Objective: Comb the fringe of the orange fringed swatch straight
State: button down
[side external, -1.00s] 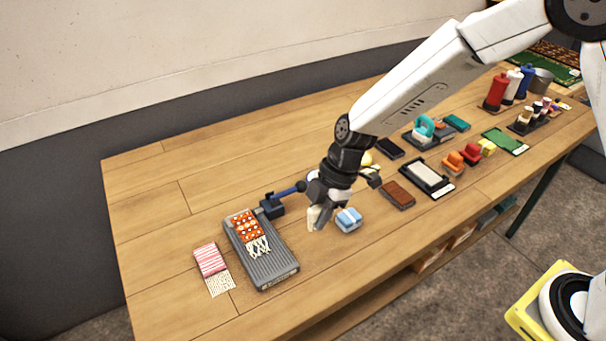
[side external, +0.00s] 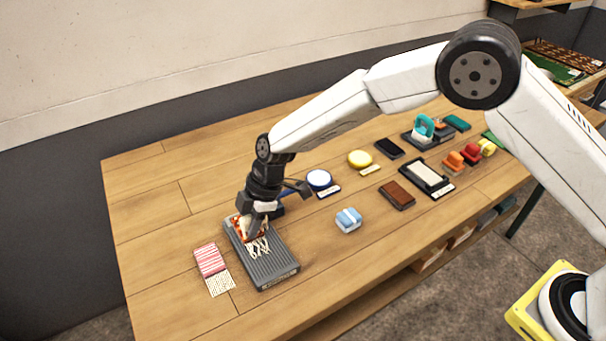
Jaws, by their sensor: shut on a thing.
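The orange fringed swatch (side external: 262,234) lies on a grey ribbed board (side external: 272,267) at the table's left, partly hidden by my gripper. Its white fringe (side external: 259,248) hangs toward the board's near end, and its strands look wavy and uneven. My gripper (side external: 250,218) is over the swatch's upper part, above the fringe. It is shut on a small pale thing, perhaps a comb, which is mostly hidden now. I cannot tell whether that thing touches the swatch.
A pink striped swatch (side external: 209,260) with a pale fringe lies left of the board. A light blue block (side external: 348,220) stands to the right, with a round blue-and-white item (side external: 319,179) and a brown block (side external: 397,195) beyond. The table front right of the board is clear.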

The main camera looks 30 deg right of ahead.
aim_at(255, 258)
jog(key=shift+f, duration=0.1)
jog(key=shift+f, duration=1.9)
jog(key=shift+f, duration=0.45)
dwell(0.7)
jog(key=shift+s+d+f, duration=0.15)
jog(key=shift+f, duration=0.05)
dwell(0.9)
jog(key=shift+s+r, duration=0.1)
jog(key=shift+r, duration=0.3)
dwell(0.9)
jog(key=shift+f, duration=0.3)
dwell(0.7)
jog(key=shift+s+f, duration=0.15)
jog(key=shift+s, duration=0.65)
dwell(0.6)
